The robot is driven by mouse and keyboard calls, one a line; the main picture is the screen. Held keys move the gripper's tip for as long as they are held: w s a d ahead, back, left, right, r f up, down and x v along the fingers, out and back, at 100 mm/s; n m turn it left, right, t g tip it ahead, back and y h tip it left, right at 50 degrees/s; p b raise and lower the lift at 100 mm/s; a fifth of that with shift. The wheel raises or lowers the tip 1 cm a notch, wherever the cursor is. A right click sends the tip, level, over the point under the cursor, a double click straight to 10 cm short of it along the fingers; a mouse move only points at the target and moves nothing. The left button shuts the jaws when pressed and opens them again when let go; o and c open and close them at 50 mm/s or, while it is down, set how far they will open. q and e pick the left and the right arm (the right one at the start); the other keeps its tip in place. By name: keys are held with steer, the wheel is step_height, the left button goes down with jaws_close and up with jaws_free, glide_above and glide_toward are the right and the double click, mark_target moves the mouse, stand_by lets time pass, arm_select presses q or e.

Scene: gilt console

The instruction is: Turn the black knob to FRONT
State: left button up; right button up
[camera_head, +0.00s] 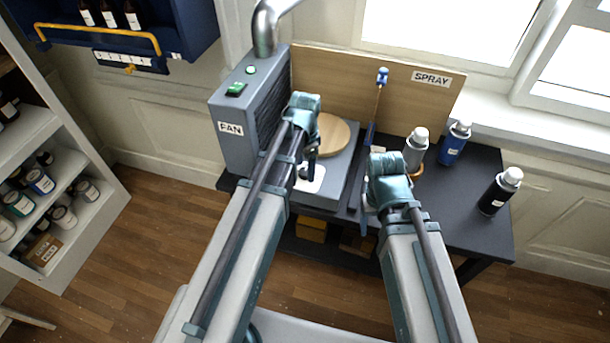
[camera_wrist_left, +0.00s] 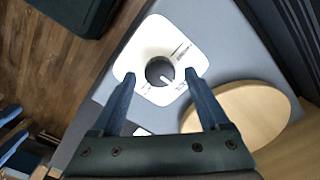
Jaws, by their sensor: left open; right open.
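The black knob (camera_wrist_left: 158,68) sits on a white label plate (camera_wrist_left: 150,38) on a grey box top (camera_wrist_left: 225,45). A pale pointer line on the knob points toward the lower right in the left wrist view. The plate carries small dark print that I cannot read. My left gripper (camera_wrist_left: 159,76) is open, with one fingertip on each side of the knob in that view; I cannot tell whether they touch it. In the head view my left gripper (camera_head: 307,172) is over the plate and hides the knob. My right gripper (camera_head: 367,208) is open and empty, to the right of the box.
A round wooden disc (camera_head: 331,134) lies on the box behind the plate. The fan unit (camera_head: 231,130) stands at left. Several spray cans, including a black one (camera_head: 497,195), stand on the dark table (camera_head: 455,215).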

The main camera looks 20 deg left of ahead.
arm_select(q)
steer(key=shift+f, duration=0.5)
arm_select(e)
steer(key=shift+f, duration=0.45)
arm_select(q)
steer(key=shift+r, duration=0.1)
steer(key=shift+c, duration=0.2)
jaws_close()
